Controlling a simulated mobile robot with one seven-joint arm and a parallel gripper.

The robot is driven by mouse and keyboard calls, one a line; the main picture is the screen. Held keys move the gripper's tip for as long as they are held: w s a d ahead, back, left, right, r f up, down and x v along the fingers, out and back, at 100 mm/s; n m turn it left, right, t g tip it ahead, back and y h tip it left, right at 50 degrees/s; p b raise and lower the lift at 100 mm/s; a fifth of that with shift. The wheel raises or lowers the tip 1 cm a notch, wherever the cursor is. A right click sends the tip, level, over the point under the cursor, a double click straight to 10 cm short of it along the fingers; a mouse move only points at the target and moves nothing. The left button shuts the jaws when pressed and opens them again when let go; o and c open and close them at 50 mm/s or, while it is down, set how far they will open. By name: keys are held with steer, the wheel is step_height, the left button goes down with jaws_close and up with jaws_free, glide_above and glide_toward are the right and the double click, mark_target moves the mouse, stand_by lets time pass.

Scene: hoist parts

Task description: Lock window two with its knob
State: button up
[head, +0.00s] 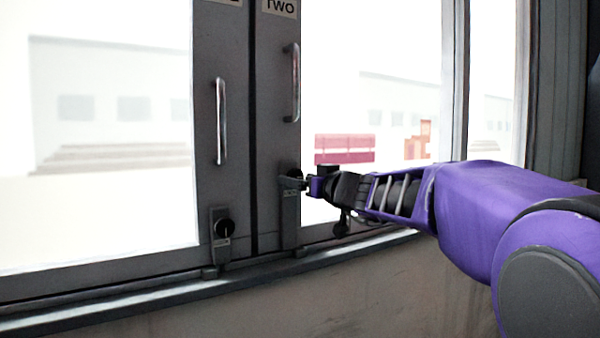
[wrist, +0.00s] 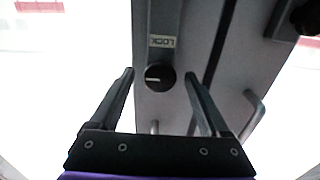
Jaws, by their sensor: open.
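Window two (head: 372,75) carries a TWO label (head: 280,7) at the top of its grey frame. Its dark round knob (head: 295,173) sits on a lock plate low on the frame, partly hidden by my gripper (head: 290,183) in the head view. In the wrist view the knob (wrist: 160,77) shows a pale mark lying about level, below an upside-down LOCK label (wrist: 162,42). My gripper (wrist: 158,73) is open there, with one finger on each side of the knob and a gap on both sides. Whether the fingertips reach the knob's depth is unclear.
The neighbouring window has its own dark knob (head: 224,228) at lower left. Two upright handles stand above, one on this frame (head: 292,85) and one on the neighbouring frame (head: 220,120). A sill (head: 150,297) runs below the windows.

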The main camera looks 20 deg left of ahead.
steer(key=shift+w+a, duration=0.25)
jaws_close()
stand_by(0.4)
